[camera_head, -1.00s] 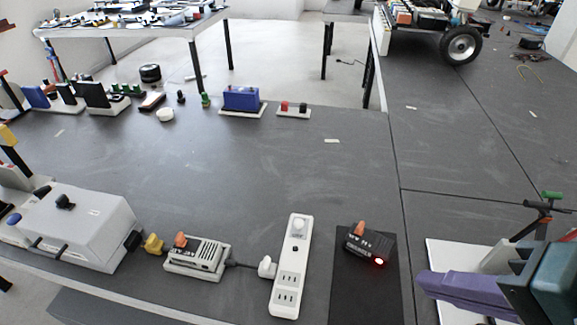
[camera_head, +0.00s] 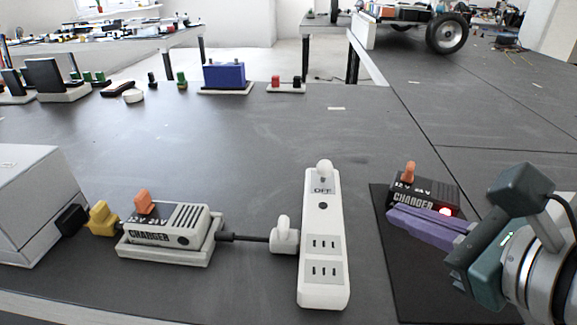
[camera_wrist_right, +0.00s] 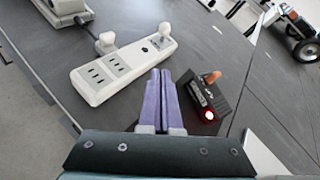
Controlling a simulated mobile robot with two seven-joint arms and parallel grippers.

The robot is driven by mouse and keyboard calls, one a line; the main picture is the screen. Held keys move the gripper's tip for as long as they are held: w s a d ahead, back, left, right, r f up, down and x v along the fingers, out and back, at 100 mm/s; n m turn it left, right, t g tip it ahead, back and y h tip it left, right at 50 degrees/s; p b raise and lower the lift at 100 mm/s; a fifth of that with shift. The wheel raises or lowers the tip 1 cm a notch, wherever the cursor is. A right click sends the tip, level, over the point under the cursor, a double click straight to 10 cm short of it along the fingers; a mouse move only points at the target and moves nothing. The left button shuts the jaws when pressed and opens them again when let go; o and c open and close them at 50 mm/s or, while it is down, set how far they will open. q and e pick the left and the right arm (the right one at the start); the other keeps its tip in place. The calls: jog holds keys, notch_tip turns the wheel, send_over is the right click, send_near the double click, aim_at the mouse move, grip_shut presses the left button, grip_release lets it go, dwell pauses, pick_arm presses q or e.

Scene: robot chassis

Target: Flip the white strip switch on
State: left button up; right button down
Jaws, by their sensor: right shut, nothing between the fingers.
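The white power strip (camera_head: 322,290) lies on the dark table in the middle of the head view, its long side running away from me. Its round white switch knob (camera_head: 324,169) is at the far end, above a label reading OFF. A white plug (camera_head: 285,236) sits at its left side. My right gripper (camera_head: 391,218) is shut and empty, its purple fingers to the right of the strip and apart from it, in front of the black charger. In the right wrist view the strip (camera_wrist_right: 110,80) lies left of the fingers (camera_wrist_right: 161,75). My left gripper is not in view.
A black charger (camera_head: 437,192) with an orange switch and lit red light stands on a dark mat (camera_head: 415,290) right of the strip. A white charger (camera_head: 165,232) is at left, cabled to the plug.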

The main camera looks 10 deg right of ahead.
aim_at(325, 168)
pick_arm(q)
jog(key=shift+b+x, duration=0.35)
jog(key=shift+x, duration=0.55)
pick_arm(e)
jog(key=shift+w+f+m, duration=0.35)
jog(key=shift+f+m, duration=0.35)
jog(key=shift+f, duration=0.1)
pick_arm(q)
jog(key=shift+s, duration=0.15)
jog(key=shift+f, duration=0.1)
pick_arm(e)
jog(key=b+x, duration=0.4)
jog(key=x, duration=0.6)
jog(key=shift+w+d+f, duration=0.1)
jog(key=shift+w+f, duration=0.1)
jog(key=shift+w, duration=0.05)
jog(key=shift+w+a+r, duration=0.25)
jog(key=shift+w+r, duration=0.15)
jog(key=shift+w, duration=0.1)
jog(key=shift+w+a+r, duration=0.25)
jog(key=shift+w+r, duration=0.1)
jog(key=shift+w, duration=0.15)
jog(key=shift+w+a+r, duration=0.2)
jog(key=shift+w, duration=0.35)
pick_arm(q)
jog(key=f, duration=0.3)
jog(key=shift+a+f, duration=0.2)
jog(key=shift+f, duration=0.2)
